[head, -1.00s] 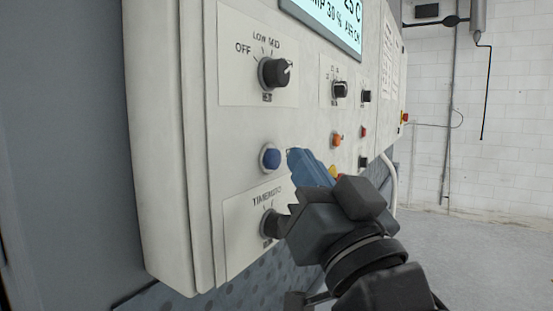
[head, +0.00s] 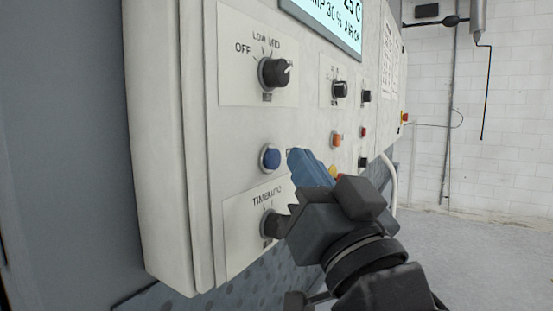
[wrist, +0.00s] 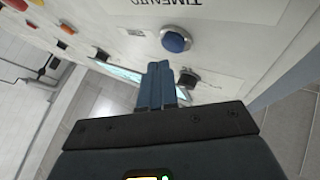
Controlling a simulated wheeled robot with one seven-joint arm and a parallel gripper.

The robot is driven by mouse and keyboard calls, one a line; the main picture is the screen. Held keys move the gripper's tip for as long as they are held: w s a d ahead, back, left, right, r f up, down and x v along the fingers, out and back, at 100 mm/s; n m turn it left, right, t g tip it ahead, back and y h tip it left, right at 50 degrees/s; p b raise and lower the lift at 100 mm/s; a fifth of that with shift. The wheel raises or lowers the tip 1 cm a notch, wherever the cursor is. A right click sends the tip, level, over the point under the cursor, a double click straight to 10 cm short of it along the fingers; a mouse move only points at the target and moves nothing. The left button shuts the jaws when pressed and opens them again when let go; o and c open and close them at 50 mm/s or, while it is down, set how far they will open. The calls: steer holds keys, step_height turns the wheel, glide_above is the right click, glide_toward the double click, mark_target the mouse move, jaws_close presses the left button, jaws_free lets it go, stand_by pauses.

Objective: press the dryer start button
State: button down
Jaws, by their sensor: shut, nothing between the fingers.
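A blue round button (head: 271,158) in a metal ring sits on the white control panel (head: 235,135), above the timer knob (head: 269,225). No readable label marks it as the dryer start button. My gripper (head: 292,157) is shut and empty, its blue fingers pointing at the panel just right of the blue button. In the wrist view, the blue button (wrist: 176,40) lies just beyond the shut fingertips (wrist: 159,65). A small gap shows between them in both views. An orange button (head: 336,140) and a yellow one (head: 332,171) sit farther right; the yellow one is partly hidden by my gripper.
Black knobs sit above: a large one marked OFF, LOW, MID (head: 275,73) and a smaller one (head: 340,90). A lit display (head: 330,22) is at the top. A red button (head: 363,132) is farther along. Free floor (head: 480,245) lies right of the panel.

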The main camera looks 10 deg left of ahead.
steer(key=shift+w+a, duration=0.15)
steer(key=shift+a, duration=0.25)
steer(key=shift+w+a, duration=0.15)
steer(key=shift+a, duration=0.3)
stand_by(0.9)
steer(key=shift+d, duration=0.1)
steer(key=shift+s+d, duration=0.3)
steer(key=shift+d, duration=0.45)
steer(key=shift+s+d+b, duration=0.15)
steer(key=shift+s+d, duration=0.15)
steer(key=shift+d, duration=0.5)
steer(key=shift+s+d+b, duration=0.2)
steer(key=shift+s+d, duration=0.05)
steer(key=shift+d, duration=0.5)
steer(key=shift+s+d+b, duration=0.15)
steer(key=shift+s+d, duration=0.15)
steer(key=shift+d, duration=0.5)
